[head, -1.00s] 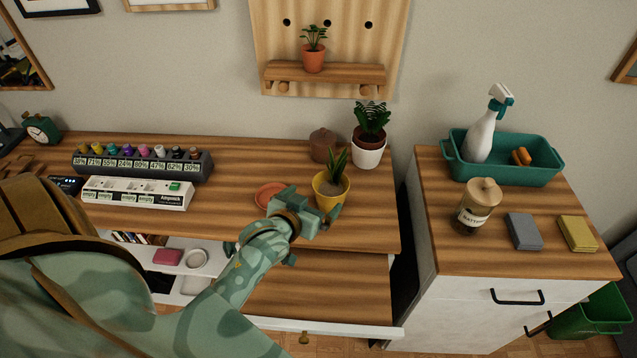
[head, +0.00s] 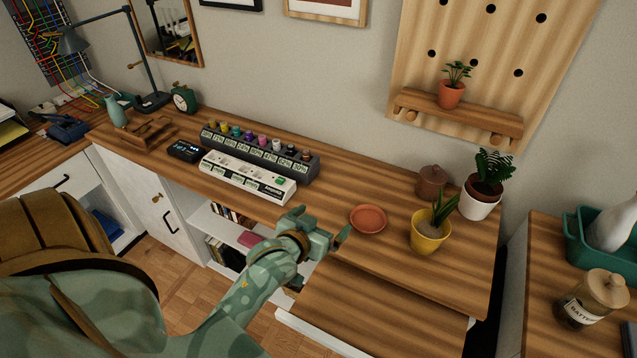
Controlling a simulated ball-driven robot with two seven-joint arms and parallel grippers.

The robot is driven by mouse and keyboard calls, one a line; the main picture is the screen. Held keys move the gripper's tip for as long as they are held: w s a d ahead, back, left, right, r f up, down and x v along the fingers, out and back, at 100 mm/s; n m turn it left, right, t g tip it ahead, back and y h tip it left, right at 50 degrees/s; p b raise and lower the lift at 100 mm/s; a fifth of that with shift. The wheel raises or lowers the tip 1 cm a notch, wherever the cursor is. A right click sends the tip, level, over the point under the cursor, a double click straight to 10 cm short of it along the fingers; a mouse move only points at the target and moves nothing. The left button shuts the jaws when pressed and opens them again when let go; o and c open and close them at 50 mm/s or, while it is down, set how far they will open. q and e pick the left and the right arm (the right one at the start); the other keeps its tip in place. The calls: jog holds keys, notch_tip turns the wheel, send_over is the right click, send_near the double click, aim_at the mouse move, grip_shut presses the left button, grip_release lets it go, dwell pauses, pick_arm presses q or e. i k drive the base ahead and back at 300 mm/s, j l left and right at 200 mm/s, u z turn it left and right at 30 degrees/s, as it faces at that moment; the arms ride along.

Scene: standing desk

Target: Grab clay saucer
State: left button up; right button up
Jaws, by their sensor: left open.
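The clay saucer (head: 368,219) is a shallow round terracotta dish lying on the wooden desk top, left of a yellow pot. My left gripper (head: 340,240) is open and empty just to the lower left of the saucer, near the desk's front edge. A fingertip shows close to the saucer's rim; I cannot tell whether it touches. The saucer is fully in view. My right gripper is not in view.
A yellow pot with a plant (head: 430,232) stands right of the saucer. Behind are a brown lidded pot (head: 431,181) and a white-potted plant (head: 482,196). A white power strip (head: 247,177) lies to the left.

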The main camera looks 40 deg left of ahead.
aim_at(368, 219)
jog(key=u, duration=0.8)
jog(key=i+j+z, duration=0.15)
jog(key=z, duration=0.3)
jog(key=i+j+z, duration=0.1)
jog(key=j+z, duration=0.6)
jog(key=z, duration=0.15)
jog(key=i, duration=0.05)
